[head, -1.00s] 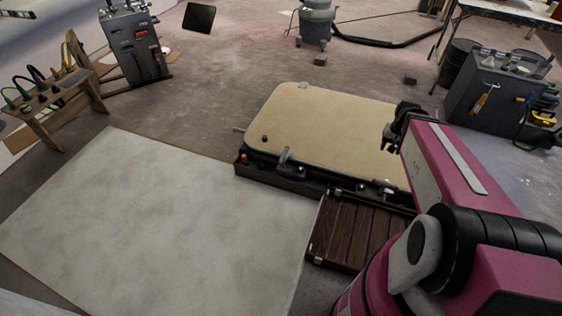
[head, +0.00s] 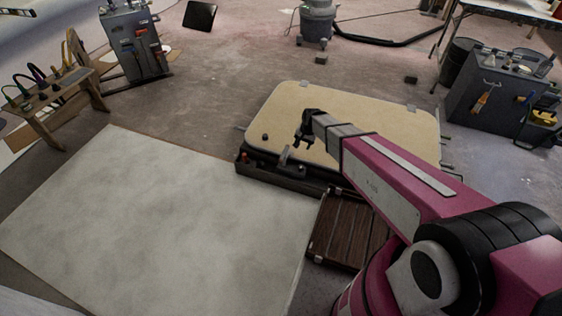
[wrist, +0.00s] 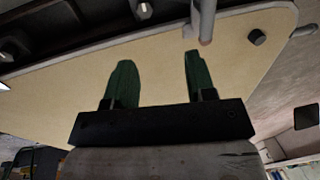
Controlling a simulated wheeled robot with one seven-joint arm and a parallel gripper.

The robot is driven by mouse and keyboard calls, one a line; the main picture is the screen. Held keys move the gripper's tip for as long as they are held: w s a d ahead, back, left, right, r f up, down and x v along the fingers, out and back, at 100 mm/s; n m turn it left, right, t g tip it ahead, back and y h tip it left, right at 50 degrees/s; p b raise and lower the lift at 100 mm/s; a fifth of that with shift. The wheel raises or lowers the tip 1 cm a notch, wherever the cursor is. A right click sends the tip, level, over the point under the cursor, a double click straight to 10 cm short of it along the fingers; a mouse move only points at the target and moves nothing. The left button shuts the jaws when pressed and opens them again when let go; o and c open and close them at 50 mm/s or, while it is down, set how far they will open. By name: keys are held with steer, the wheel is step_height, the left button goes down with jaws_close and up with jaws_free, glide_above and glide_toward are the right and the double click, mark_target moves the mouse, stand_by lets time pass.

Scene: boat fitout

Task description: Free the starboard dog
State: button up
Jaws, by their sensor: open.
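The hatch has a cream lid (head: 370,115) on a dark frame (head: 262,178). A grey lever-like dog (head: 285,157) stands at the lid's near edge, left of centre. My gripper (head: 302,143) is over that edge, close to this dog, pointing down and empty. In the wrist view its two green fingers (wrist: 158,65) are apart above the lid. A grey lever (wrist: 203,20) with a brownish tip reaches to just past the right fingertip; contact cannot be told. The other dog on the near edge is hidden behind my arm in the head view. No label marks which dog is starboard.
A black knob (head: 265,137) sits on the lid's left part. A dark slatted panel (head: 344,230) lies in front of the hatch. A pale sheet (head: 150,220) covers the floor at left. A grey tool cabinet (head: 495,100) stands at right. Floor behind the hatch is mostly clear.

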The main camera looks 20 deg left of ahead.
glide_above(281, 160)
steer(key=w+d, duration=0.1)
steer(key=w, duration=0.1)
step_height(281, 160, down, 4)
steer(key=f, duration=0.3)
steer(key=a+f, duration=0.1)
steer(key=f, duration=0.6)
steer(key=shift+a+f, duration=0.35)
steer(key=shift+a, duration=0.05)
steer(key=c, duration=0.9)
